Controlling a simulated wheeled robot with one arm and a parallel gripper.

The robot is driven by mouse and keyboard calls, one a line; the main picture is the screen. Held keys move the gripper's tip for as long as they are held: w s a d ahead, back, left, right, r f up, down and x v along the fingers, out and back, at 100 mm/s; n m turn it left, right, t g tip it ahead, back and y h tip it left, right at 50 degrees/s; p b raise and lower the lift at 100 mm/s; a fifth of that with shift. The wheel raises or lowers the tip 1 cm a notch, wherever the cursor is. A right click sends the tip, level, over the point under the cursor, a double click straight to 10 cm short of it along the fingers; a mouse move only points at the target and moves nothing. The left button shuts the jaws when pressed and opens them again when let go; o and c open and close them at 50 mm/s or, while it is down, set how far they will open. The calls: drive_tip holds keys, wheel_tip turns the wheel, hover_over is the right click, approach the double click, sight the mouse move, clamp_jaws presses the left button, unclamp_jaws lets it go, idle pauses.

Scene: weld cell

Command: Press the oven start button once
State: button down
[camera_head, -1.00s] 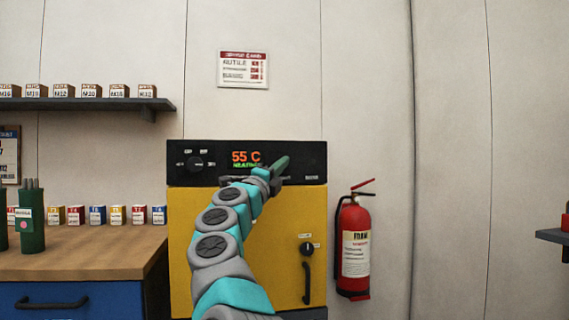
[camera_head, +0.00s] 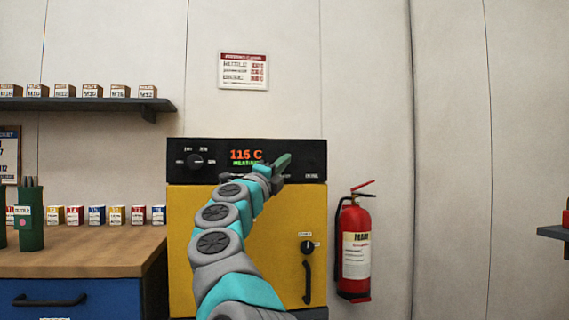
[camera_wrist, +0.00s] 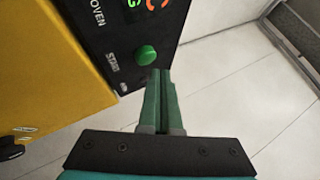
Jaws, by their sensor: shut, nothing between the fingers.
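The yellow oven (camera_head: 205,250) stands against the wall with a black control panel (camera_head: 318,150) on top. Its display (camera_head: 246,155) reads 115 C in orange, with green text under it that looks like HEATING. The round green start button (camera_wrist: 146,55) shows in the wrist view beside the label START. My gripper (camera_head: 286,159) is in front of the right part of the panel and hides the button in the head view. In the wrist view its green fingers (camera_wrist: 160,72) are shut and empty, their tips close beside the button; I cannot tell whether they touch it.
A dial (camera_head: 195,161) is at the panel's left. The oven door has a small knob (camera_head: 307,247) and a dark handle (camera_head: 308,283). A red fire extinguisher (camera_head: 355,250) hangs at the right. A wooden-topped workbench (camera_head: 90,248) stands at the left, under a shelf (camera_head: 80,104).

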drive_tip(key=shift+s, duration=0.1)
drive_tip(key=s+b, duration=0.2)
drive_tip(key=s+d+b, duration=0.1)
drive_tip(key=s+b, duration=0.1)
drive_tip(key=shift+s+d, duration=0.2)
drive_tip(key=shift+s, duration=0.1)
drive_tip(key=shift+r, duration=0.1)
idle(0.6)
